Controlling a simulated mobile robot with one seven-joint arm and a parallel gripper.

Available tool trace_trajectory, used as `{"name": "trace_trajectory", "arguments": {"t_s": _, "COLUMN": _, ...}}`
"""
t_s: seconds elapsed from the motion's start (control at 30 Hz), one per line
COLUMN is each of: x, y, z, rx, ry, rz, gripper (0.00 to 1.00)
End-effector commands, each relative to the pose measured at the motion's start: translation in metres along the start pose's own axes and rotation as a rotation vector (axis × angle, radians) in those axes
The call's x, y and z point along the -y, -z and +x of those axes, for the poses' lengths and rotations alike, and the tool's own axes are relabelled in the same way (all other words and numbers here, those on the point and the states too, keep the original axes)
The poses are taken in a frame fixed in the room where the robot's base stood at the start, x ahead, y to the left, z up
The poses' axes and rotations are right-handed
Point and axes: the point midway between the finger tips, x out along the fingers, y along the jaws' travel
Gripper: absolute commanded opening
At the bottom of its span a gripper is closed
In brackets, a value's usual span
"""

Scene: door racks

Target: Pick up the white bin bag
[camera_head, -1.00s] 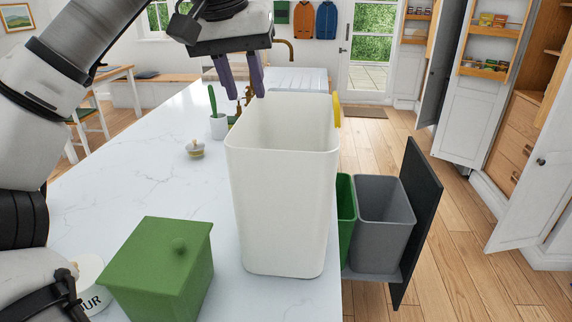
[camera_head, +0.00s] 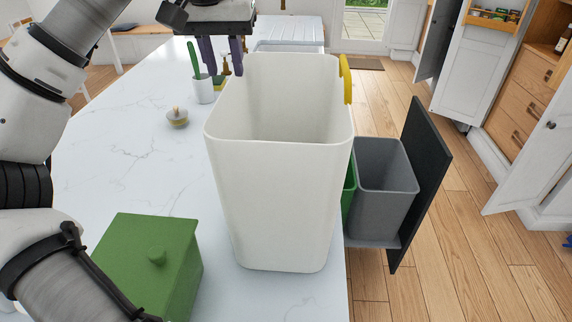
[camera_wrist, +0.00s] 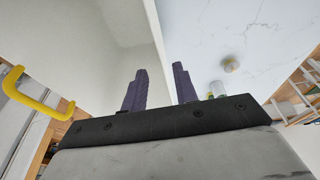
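I see no separate white bin bag in either view. A tall, open white bin (camera_head: 275,200) stands upright on the counter in the head view; the part of its inside that shows looks empty, and its bottom is hidden. My gripper (camera_head: 225,70) is at the bin's far left corner, pointing down. In the wrist view my gripper (camera_wrist: 160,75) is open, its two dark purple fingers apart. A pale wall's edge, which looks like the bin's rim (camera_wrist: 153,22), runs up between them. Whether the fingers touch it I cannot tell.
A green lidded box (camera_head: 140,260) stands at the front left of the white counter (camera_head: 110,150). A small lidded pot (camera_head: 177,117) and a white cup (camera_head: 203,90) stand farther back. A yellow handle-like piece (camera_head: 346,80) is at the bin's right rim. A grey bin (camera_head: 382,190) is beside the counter.

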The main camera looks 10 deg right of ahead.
Motion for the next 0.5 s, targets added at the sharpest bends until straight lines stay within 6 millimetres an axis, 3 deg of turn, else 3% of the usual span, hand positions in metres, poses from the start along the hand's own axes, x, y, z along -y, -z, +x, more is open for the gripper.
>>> {"name": "trace_trajectory", "arguments": {"t_s": 0.27, "x": 0.001, "y": 0.000, "z": 0.021, "rx": 0.000, "ry": -0.001, "rz": -0.001, "gripper": 0.29}}
{"name": "trace_trajectory", "arguments": {"t_s": 0.5, "x": 0.003, "y": -0.001, "z": 0.054, "rx": 0.001, "ry": -0.002, "rz": 0.000, "gripper": 0.29}}
